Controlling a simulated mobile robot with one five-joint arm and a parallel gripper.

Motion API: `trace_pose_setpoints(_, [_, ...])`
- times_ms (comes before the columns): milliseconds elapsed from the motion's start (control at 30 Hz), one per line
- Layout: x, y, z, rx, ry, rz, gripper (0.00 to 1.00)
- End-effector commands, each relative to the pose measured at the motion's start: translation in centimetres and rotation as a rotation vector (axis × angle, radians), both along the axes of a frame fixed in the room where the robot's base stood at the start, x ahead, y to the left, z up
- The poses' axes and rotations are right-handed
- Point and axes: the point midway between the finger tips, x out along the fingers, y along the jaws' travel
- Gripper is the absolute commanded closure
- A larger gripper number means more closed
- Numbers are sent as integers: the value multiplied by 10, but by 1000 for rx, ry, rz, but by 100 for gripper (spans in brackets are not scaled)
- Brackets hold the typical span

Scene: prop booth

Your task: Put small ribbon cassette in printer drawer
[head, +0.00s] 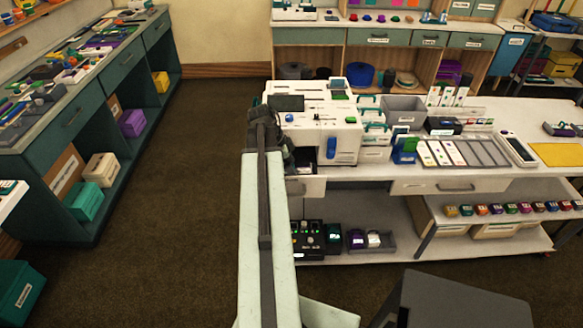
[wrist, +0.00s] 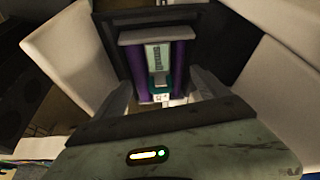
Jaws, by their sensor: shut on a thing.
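The small ribbon cassette (wrist: 180,62) shows in the wrist view with purple sides, a pale label and a teal part low in its middle. My gripper (wrist: 162,92) has one finger on each side of its near end and is shut on it. A dark frame (wrist: 204,22) surrounds the cassette, with pale walls to the left and right; this looks like the drawer. I cannot tell whether the cassette touches its floor. In the head view the white printer (head: 318,118) stands at the bench's left end. My arm hides the gripper and cassette there.
A grey bin (head: 404,108) and a blue-and-green item (head: 405,148) stand right of the printer. A tray of pale strips (head: 460,152) lies farther right. A dark control box (head: 308,238) is on the lower shelf.

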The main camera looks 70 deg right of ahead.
Motion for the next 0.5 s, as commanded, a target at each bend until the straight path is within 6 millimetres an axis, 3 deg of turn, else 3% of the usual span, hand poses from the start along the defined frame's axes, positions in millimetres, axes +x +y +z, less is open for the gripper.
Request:
trace_pose_setpoints(300, [-1, 0, -1, 0, 0, -3, 65])
trace_pose_setpoints(333, [-1, 0, -1, 0, 0, -3, 13])
trace_pose_setpoints(400, [-1, 0, -1, 0, 0, -3, 0])
trace_pose_setpoints(500, [-1, 0, -1, 0, 0, -3, 0])
